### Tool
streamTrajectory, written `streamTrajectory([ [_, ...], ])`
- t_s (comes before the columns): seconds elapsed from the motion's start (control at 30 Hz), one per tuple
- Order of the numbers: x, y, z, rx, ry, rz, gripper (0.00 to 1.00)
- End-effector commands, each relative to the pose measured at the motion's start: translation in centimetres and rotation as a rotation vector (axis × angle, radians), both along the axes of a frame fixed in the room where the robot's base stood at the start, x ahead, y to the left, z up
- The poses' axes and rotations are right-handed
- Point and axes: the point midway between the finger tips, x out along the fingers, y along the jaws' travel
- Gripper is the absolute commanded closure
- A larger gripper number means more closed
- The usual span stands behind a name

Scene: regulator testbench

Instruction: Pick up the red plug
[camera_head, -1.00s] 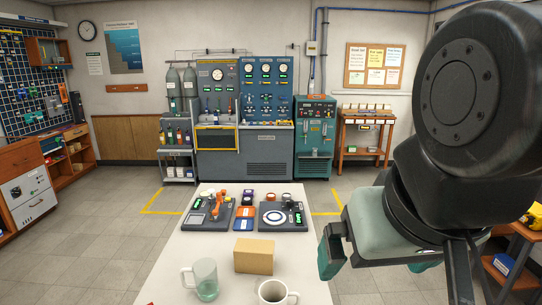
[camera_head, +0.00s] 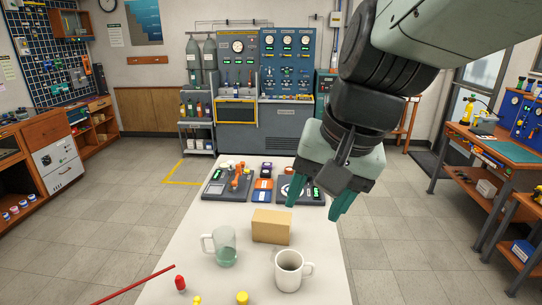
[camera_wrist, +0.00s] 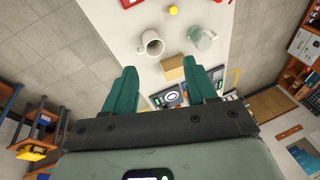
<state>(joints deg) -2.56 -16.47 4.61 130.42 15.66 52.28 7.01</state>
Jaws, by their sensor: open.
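A small red piece (camera_head: 180,283), which looks like the red plug, stands on the white table (camera_head: 190,262) at its near left part in the head view. It is small, and its details are hard to tell. My gripper (camera_head: 318,203) is open and empty, above the table's right side, farther back and well to the right of the red piece. In the wrist view my gripper's two green fingers (camera_wrist: 162,72) are spread apart with nothing between them. A red thing (camera_wrist: 130,3) is cut off at the top edge there; I cannot tell what it is.
A glass mug (camera_head: 224,248), a white mug (camera_head: 290,272) and a cardboard-coloured box (camera_head: 271,227) stand mid-table. A yellow piece (camera_head: 242,298) and a thin red rod-like thing (camera_head: 135,285) lie near the front. Instruments (camera_head: 227,184) fill the far end.

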Motion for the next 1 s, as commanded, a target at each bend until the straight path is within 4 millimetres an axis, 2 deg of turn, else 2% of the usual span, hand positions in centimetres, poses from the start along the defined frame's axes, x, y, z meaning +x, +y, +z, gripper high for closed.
streamTrajectory([
  [0.03, 1.5, 1.5, -1.1, 0.042, 0.062, -0.021, 0.43],
  [0.2, 5.8, 6.3, -4.7, 0.19, 0.245, -0.112, 0.43],
  [0.37, 9.2, 11.0, -9.1, 0.323, 0.433, -0.216, 0.43],
  [0.5, 11.5, 15.0, -13.5, 0.435, 0.606, -0.325, 0.43],
  [0.8, 14.5, 22.7, -24.4, 0.646, 0.992, -0.61, 0.43],
  [0.9, 14.9, 24.4, -27.4, 0.697, 1.094, -0.699, 0.43],
  [1.0, 15.0, 25.5, -29.5, 0.732, 1.166, -0.765, 0.43],
])
